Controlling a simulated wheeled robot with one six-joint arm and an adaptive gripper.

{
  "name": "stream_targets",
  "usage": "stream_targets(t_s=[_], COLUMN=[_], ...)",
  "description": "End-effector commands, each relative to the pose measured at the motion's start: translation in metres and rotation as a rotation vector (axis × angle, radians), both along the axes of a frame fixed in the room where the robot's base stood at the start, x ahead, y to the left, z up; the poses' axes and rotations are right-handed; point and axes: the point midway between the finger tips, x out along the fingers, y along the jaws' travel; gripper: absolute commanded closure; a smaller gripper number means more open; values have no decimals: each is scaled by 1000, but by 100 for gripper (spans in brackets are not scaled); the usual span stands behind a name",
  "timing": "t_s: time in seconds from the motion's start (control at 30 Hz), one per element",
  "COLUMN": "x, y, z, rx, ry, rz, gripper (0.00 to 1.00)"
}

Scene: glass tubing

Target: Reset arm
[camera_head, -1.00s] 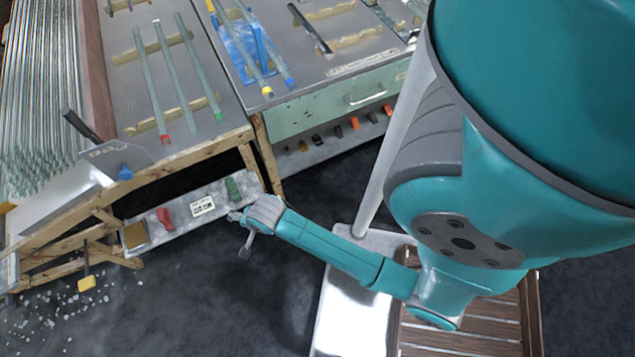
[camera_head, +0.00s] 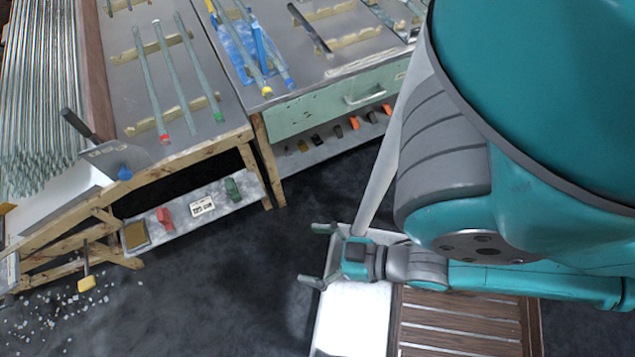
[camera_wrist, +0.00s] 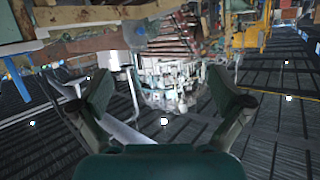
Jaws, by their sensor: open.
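My gripper (camera_head: 322,256) is at the end of my teal arm, low in the middle of the head view. Its two fingers are spread wide and point left, with nothing between them. The wrist view also shows my gripper (camera_wrist: 170,92) with its dark green fingers apart and empty. It is clear of the benches, above or beside my pale base; the exact height is hard to tell.
A metal-topped bench (camera_head: 185,135) with glass tubes stands at the left. A second bench with a green drawer (camera_head: 330,106) stands right of it. A low shelf (camera_head: 183,222) holds a red and a green item. White bits (camera_head: 60,315) litter the floor at the lower left. The dark floor (camera_head: 240,290) between is free.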

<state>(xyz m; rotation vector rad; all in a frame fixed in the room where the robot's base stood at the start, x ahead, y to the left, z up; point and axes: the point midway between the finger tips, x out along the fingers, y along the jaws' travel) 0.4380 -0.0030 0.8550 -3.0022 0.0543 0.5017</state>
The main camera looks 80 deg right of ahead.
Motion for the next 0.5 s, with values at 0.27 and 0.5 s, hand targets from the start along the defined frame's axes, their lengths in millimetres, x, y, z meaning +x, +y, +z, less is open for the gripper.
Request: stream_targets(t_s=[0.27,0.5], x=[-13,-12], y=[3,3], z=[32,31], rx=[-94,-93], ry=[-61,-61], rz=[50,49], gripper=[0,0])
